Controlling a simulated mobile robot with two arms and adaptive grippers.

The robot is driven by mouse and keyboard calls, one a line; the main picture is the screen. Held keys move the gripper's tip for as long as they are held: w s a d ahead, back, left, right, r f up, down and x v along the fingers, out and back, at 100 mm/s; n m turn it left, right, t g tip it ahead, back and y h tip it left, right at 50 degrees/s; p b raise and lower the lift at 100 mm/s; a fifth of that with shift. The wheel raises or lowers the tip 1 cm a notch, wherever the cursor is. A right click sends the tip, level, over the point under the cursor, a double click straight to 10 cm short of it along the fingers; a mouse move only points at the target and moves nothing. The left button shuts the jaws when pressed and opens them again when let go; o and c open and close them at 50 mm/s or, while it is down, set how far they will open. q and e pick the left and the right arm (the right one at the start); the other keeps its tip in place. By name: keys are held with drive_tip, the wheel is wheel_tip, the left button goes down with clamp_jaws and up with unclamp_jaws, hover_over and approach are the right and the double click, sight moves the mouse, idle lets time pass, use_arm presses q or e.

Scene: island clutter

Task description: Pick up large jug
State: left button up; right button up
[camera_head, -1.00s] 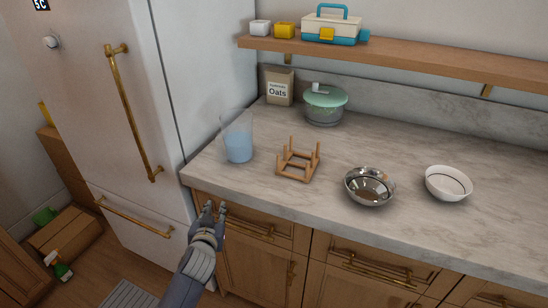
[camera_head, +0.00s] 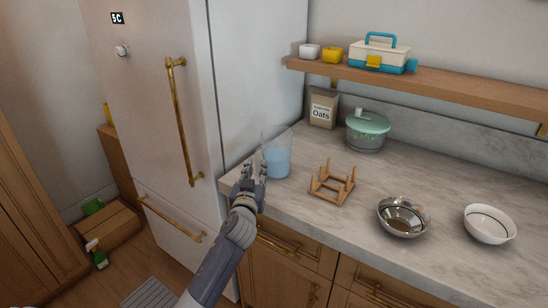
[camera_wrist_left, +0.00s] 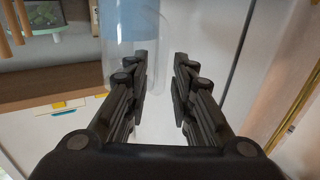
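The large jug (camera_head: 276,160) is clear, holds pale blue liquid and stands upright at the counter's left end, by the fridge. In the left wrist view the jug (camera_wrist_left: 125,45) is just beyond the fingers, with a clear, handle-like loop in line with the gap between them. My left gripper (camera_head: 252,172) is open with nothing held, at the jug's near left side. Its two fingers (camera_wrist_left: 161,70) are apart in the wrist view. I cannot tell whether they touch the jug. My right gripper is not in view.
A wooden rack (camera_head: 333,186) stands right of the jug. Further right are a metal bowl (camera_head: 404,217) and a white bowl (camera_head: 489,224). An oats bag (camera_head: 322,108) and a green-lidded pot (camera_head: 367,131) stand behind. The fridge (camera_head: 150,125) is close on the left.

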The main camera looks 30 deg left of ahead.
sight(258, 165)
use_arm(q)
drive_tip(key=shift+f+p+x, duration=0.2)
drive_tip(key=shift+p+x, duration=0.25)
drive_tip(key=shift+x, duration=1.95)
drive_tip(key=shift+a, duration=0.1)
clamp_jaws()
